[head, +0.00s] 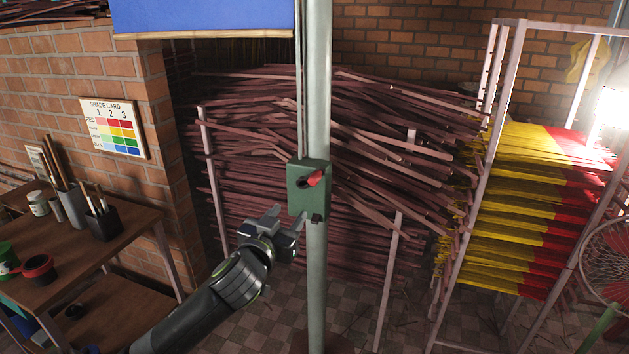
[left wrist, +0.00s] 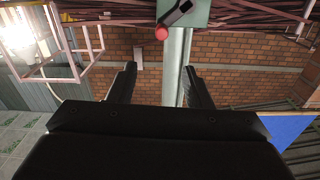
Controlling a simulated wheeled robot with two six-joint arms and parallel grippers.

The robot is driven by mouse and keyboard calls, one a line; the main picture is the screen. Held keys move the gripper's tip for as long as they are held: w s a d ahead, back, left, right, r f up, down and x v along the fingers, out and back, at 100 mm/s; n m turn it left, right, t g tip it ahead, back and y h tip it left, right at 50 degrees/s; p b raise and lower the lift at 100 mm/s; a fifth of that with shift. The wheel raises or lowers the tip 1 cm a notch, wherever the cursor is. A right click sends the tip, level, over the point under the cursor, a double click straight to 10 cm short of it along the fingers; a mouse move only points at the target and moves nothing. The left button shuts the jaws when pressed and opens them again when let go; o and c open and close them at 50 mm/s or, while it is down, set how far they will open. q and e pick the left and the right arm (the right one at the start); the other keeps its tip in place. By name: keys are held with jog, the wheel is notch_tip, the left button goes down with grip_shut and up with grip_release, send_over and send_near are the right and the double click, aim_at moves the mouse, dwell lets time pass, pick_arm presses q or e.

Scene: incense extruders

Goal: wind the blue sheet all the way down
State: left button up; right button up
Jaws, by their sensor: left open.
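The blue sheet (head: 203,16) hangs at the top of the head view; its lower edge is a pale bar high above the floor. A grey-green post (head: 317,110) stands to its right and carries a green winch box (head: 309,205) with a crank whose knob (head: 314,179) is red. My left gripper (head: 286,222) is open and empty, just below and left of the box, apart from the knob. The left wrist view, upside down, shows the red knob (left wrist: 162,33) on a dark crank arm beyond the open fingers (left wrist: 163,88), and part of the blue sheet (left wrist: 293,128).
A wooden bench (head: 120,235) with pots and brushes stands at the left by a brick wall holding a shade card (head: 114,128). Stacked brown sticks (head: 270,140) fill the space behind the post. A rack of yellow and red sticks (head: 520,200) and a fan (head: 607,255) stand right.

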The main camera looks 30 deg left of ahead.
pick_arm(q)
jog(key=p, duration=0.1)
send_near(312, 182)
jog(key=p+x, duration=0.2)
jog(key=x, duration=0.7)
jog(key=shift+w+p, duration=0.3)
jog(key=shift+x, duration=0.85)
pick_arm(e)
jog(key=shift+s+a+r, duration=0.1)
jog(key=shift+a+r, duration=0.05)
jog(key=shift+r, duration=0.85)
jog(key=shift+a+r, duration=0.1)
jog(key=shift+r, duration=0.9)
pick_arm(q)
jog(key=c, duration=0.9)
grip_shut()
pick_arm(e)
jog(key=shift+a, duration=0.15)
